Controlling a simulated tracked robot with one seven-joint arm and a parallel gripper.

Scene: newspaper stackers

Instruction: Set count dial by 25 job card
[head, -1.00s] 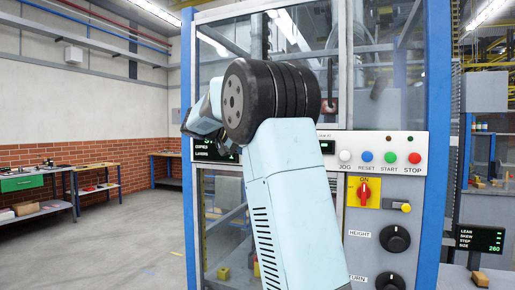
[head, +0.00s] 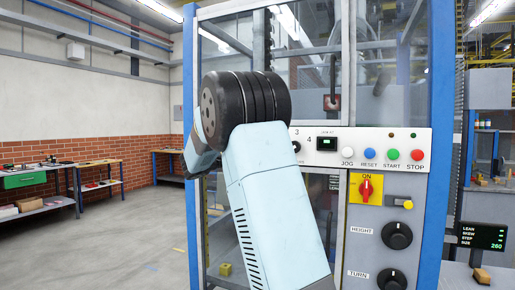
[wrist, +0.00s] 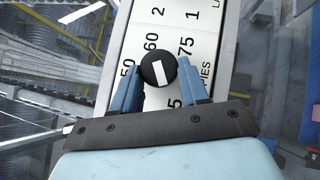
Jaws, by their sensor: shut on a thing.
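In the wrist view the count dial (wrist: 157,70) is a round black knob with a white bar, on a white plate marked 50, 60, 75 and partly hidden "COPIES" lettering. The bar runs from upper left to lower right. I cannot tell which end points. My gripper (wrist: 158,78) is shut on the knob, a blue finger on each side. A number ending in 5 shows partly below the knob. In the head view my arm hides the count dial and gripper. A 25 job card cannot be made out.
The head view shows another black knob (head: 296,146) by marks 3 and 4, and a small display (head: 327,144). To the right are JOG, RESET, START and a red STOP button (head: 417,154). Below are a red switch (head: 366,188) and a HEIGHT knob (head: 397,235). Open floor lies left.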

